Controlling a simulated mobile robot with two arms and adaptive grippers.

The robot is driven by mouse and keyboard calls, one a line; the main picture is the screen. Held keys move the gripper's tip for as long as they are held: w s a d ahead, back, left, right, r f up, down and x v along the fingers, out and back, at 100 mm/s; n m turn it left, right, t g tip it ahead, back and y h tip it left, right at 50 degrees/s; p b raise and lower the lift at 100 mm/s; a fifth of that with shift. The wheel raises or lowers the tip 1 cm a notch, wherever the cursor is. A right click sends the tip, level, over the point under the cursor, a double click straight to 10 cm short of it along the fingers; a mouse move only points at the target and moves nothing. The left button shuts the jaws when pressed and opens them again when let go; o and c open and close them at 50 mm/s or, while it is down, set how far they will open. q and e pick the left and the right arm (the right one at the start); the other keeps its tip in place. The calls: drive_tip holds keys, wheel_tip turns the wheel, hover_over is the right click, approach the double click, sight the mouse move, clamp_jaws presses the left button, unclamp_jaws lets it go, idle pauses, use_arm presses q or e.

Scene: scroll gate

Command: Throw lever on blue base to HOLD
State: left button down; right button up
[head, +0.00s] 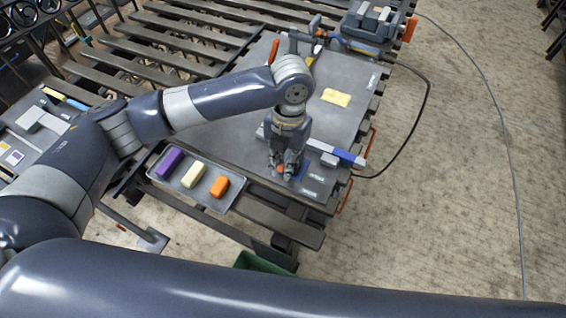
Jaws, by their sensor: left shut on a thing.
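My left gripper (284,172) points down at the near end of the grey work plate (235,130). Its fingers are closed around a small orange part, seemingly the lever's handle (280,168), which they mostly hide. The blue base (301,171) shows only in part, just right of the fingers. White lettering (315,178) lies on the plate to its right, too small to read. The lever's exact angle is hidden. My right gripper is out of view; a dark arm link of mine crosses the bottom.
A metal tray (208,203) with purple, cream and orange blocks stands left of the gripper. A blue-and-white part (338,155) lies close on the right. Another red-orange handle (274,50) stands at the far end. A yellow cloth (336,97) lies on the plate.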

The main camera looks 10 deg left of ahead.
use_arm(q)
drive_tip(key=shift+w+d+r+g, duration=0.15)
drive_tip(key=shift+w+r+g, duration=0.25)
drive_tip(key=shift+w+g, duration=0.1)
drive_tip(key=shift+w+d+r+g+y+b, duration=0.2)
drive_tip(key=shift+w+g+y, duration=0.1)
drive_tip(key=shift+w+g, duration=0.35)
drive_tip(key=shift+w+d+r+g+y+b, duration=0.1)
drive_tip(key=shift+w+d+g+y+b, duration=0.25)
drive_tip(key=shift+g, duration=0.5)
drive_tip(key=shift+w+r+g+p, duration=0.2)
drive_tip(key=shift+w+g+p, duration=0.15)
drive_tip(key=shift+w+g, duration=0.2)
drive_tip(key=shift+w+y, duration=0.25)
drive_tip(key=c, duration=1.6)
unclamp_jaws()
drive_tip(key=shift+o, duration=0.2)
wheel_tip(320, 180, up, 10)
